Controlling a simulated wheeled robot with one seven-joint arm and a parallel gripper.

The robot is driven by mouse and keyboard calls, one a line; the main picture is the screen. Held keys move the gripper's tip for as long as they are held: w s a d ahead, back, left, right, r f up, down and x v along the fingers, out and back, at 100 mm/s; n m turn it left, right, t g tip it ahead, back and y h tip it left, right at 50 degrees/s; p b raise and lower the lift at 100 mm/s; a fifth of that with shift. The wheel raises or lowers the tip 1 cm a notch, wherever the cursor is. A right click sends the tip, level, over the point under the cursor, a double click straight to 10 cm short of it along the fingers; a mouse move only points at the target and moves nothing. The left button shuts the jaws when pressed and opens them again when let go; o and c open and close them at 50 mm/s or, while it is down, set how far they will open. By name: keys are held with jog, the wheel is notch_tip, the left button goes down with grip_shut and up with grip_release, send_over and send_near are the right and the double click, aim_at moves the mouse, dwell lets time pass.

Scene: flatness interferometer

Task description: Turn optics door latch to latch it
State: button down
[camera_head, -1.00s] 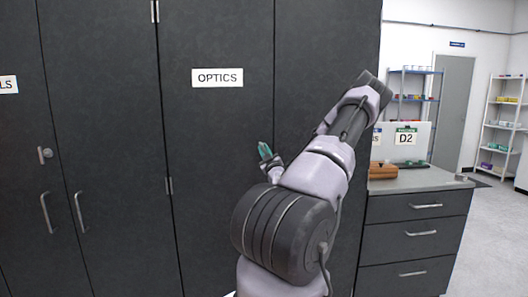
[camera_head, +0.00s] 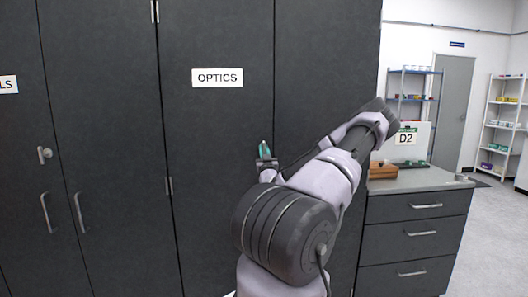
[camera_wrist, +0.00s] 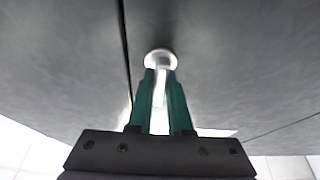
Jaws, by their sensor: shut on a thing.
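The optics door (camera_head: 215,130) is a dark grey cabinet panel with a white OPTICS sign (camera_head: 217,78), and it looks closed. In the wrist view the latch (camera_wrist: 161,60) is a pale metal piece with a round base on the dark door, just right of a vertical door seam. My gripper (camera_wrist: 161,82) has its green fingers shut on the latch, one on each side. The latch bar runs down between the fingers, in line with them. In the head view my gripper (camera_head: 264,150) is upright against the door, and my arm hides the latch.
Another latch (camera_head: 44,154) and two bar handles (camera_head: 46,212) (camera_head: 79,212) are on the doors to the left. A drawer counter (camera_head: 415,180) with a brown box (camera_head: 382,170) and a D2 sign stands right of the cabinet, near my arm.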

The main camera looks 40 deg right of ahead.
jog(key=c, duration=0.9)
grip_release()
jog(key=shift+o, duration=0.2)
jog(key=v, duration=1)
jog(key=shift+s+a, duration=0.2)
jog(key=shift+s, duration=0.15)
jog(key=shift+f, duration=0.15)
